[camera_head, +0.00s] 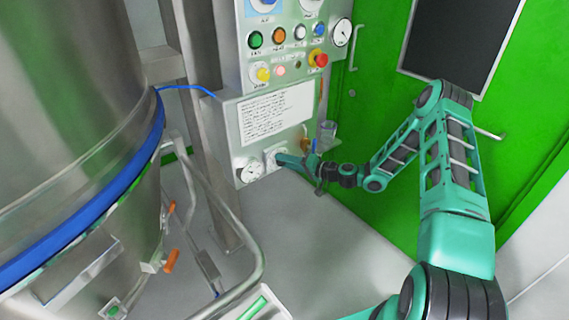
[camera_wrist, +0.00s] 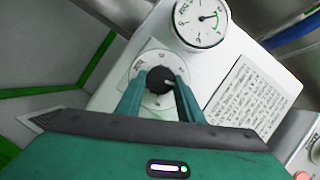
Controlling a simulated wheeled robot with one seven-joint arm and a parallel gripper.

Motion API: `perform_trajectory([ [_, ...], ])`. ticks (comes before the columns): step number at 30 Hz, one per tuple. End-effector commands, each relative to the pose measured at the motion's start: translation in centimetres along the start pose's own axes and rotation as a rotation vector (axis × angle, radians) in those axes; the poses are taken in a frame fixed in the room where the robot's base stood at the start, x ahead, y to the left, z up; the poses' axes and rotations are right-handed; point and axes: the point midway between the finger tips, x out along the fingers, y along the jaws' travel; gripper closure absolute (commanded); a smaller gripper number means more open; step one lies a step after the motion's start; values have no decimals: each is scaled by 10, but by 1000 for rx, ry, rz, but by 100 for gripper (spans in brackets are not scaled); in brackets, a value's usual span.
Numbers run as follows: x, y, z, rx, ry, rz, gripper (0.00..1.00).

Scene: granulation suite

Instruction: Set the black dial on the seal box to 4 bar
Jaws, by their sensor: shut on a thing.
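The seal box (camera_head: 229,125) is a pale box under the control panel, with a printed label on its front. The black dial (camera_wrist: 159,80) sits on a round white scale plate on the box, with a light pointer mark toward the right in the wrist view. My gripper (camera_wrist: 160,88) has its two teal fingers on either side of the dial and is shut on it. In the head view my gripper (camera_head: 283,160) reaches the box's lower right and hides the dial. A pressure gauge (camera_wrist: 201,20) with a green arc is beside the dial; it also shows in the head view (camera_head: 251,172).
The control panel (camera_head: 290,45) above carries several coloured buttons and a red emergency stop (camera_head: 318,58). A large steel vessel (camera_head: 70,110) stands left, with bent pipe rails (camera_head: 245,225) in front. A clear cup (camera_head: 327,135) is right of the box. The floor below is open.

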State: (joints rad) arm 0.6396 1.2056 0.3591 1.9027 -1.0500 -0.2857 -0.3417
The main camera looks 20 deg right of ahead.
Motion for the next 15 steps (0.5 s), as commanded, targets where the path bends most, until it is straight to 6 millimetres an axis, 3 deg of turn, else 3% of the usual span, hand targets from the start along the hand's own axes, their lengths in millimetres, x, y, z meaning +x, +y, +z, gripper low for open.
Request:
perform_trajectory([
  [15,-2,9,-2,258,7,-97,88],
])
